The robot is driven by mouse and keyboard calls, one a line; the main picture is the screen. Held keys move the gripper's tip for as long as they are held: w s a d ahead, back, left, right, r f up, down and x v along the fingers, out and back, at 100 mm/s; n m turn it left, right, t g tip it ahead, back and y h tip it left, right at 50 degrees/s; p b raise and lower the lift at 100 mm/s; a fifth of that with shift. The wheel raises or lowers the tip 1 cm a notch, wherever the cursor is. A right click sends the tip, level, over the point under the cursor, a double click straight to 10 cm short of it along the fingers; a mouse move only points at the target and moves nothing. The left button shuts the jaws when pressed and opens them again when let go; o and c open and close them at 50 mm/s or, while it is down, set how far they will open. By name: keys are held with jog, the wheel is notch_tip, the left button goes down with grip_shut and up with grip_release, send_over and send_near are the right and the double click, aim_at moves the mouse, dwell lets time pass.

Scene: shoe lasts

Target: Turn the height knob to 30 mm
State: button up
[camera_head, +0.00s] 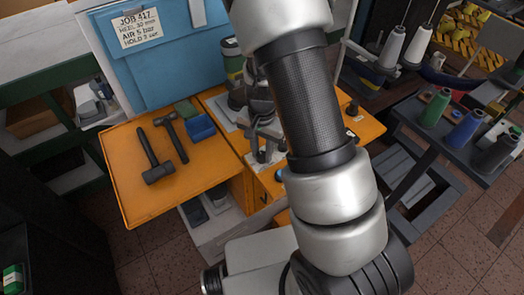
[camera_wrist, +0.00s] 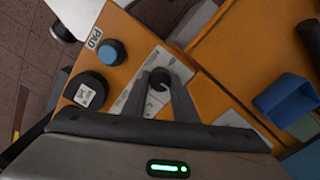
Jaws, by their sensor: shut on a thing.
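In the wrist view my gripper (camera_wrist: 160,82) has its two dark fingers closed around a small dark round knob (camera_wrist: 158,77). The knob stands over a pale printed plate (camera_wrist: 139,93) on the orange bench. The print and any pointer position are too small to read. In the head view my arm covers much of this area, and I cannot make out the knob there.
A blue button (camera_wrist: 110,51) beside a PAD label and a black round part (camera_wrist: 90,91) sit left of the plate. A blue tray (camera_head: 200,127) and hammers (camera_head: 158,154) lie on the orange bench (camera_head: 135,199). A job card (camera_head: 136,29) hangs behind.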

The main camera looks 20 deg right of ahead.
jog(key=shift+w+r, duration=0.1)
jog(key=o, duration=1)
jog(key=shift+o, duration=0.2)
notch_tip(320, 180, up, 17)
jog(key=p, duration=0.2)
jog(key=shift+r, duration=0.2)
notch_tip(320, 180, up, 12)
jog(key=n+t+y+p, duration=0.1)
jog(key=n+t+p, duration=0.1)
jog(key=n+t, duration=0.15)
send_over(262, 154)
jog(key=s, duration=0.7)
jog(key=s+r+n+t+h, duration=0.1)
jog(key=s+r+n+t, duration=0.1)
jog(key=s+r+n, duration=0.3)
jog(key=s+r, duration=0.2)
jog(key=s, duration=0.2)
jog(key=shift+d+p, duration=0.15)
jog(key=shift+p, duration=0.15)
